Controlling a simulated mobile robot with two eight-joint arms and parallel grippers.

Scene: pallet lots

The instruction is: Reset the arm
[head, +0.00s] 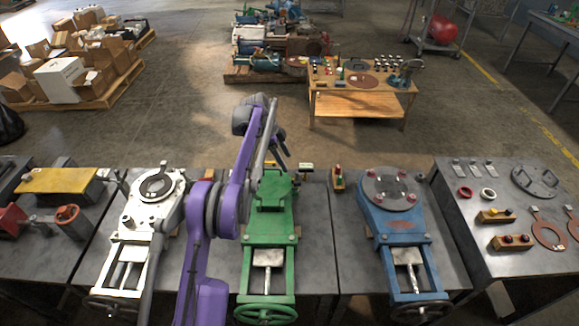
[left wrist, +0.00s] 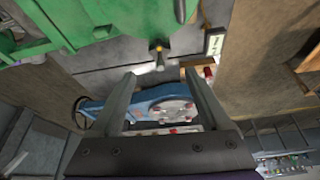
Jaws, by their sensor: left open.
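My purple left arm (head: 232,195) rises from the bottom of the head view and bends over the workbench. Its left gripper (head: 281,152) is beyond the green valve's far end, raised and apart from it. In the left wrist view the two fingers of this gripper (left wrist: 162,80) are spread with nothing between them. The green valve (head: 270,240) lies on the bench below the arm and fills the upper left of the wrist view (left wrist: 60,30). The blue valve (head: 402,240) lies to its right and shows behind the fingers in the wrist view (left wrist: 160,106). My right gripper is not in view.
A white valve (head: 128,255) lies left of the arm. A right-hand table (head: 465,235) holds rings and small blocks. A wooden table (head: 360,103) stands across open floor (head: 190,115). Pallets of boxes (head: 75,65) and of machine parts stand farther back.

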